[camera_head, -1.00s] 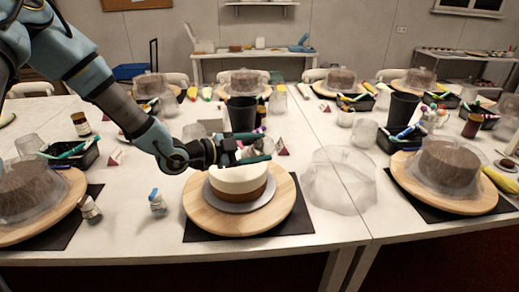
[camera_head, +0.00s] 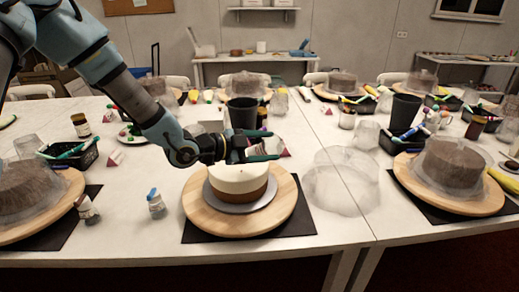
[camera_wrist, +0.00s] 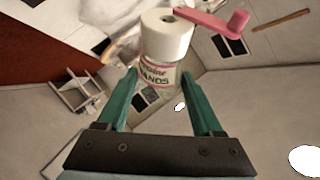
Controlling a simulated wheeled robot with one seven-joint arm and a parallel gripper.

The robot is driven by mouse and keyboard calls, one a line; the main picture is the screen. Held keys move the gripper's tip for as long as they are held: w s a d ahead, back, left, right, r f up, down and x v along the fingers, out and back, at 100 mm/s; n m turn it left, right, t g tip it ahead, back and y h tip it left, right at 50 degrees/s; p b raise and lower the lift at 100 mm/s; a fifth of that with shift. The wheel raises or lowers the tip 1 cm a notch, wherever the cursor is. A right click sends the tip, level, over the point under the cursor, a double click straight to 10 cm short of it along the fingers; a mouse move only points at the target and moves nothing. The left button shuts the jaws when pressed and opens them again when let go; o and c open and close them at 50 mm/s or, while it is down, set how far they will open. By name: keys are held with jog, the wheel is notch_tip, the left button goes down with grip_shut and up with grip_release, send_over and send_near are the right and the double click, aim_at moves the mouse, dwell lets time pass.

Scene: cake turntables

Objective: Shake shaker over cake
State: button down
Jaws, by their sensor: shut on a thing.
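The cake (camera_head: 239,185), white on top with a brown lower band, stands on a grey board on a round wooden turntable (camera_head: 205,222). My gripper (camera_head: 265,147) is above the cake's far right part, with its green fingers reaching to the right. The shaker is hard to make out in the head view.
Two small jars (camera_head: 156,205) stand left of the turntable. A clear dome (camera_head: 342,180) is at the right. A black cup (camera_head: 242,113) and pens are behind my gripper. Covered brown cakes (camera_head: 452,165) stand at both sides.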

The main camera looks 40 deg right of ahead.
jog(key=shift+s+d+f+y, duration=0.2)
jog(key=shift+d+y, duration=0.1)
jog(key=shift+d, duration=0.05)
jog(key=shift+d, duration=0.1)
jog(key=shift+w+d, duration=0.4)
jog(key=shift+d, duration=0.25)
jog(key=shift+w+a+r+h, duration=0.1)
jog(key=shift+w+r+h, duration=0.05)
jog(key=shift+r+h, duration=0.2)
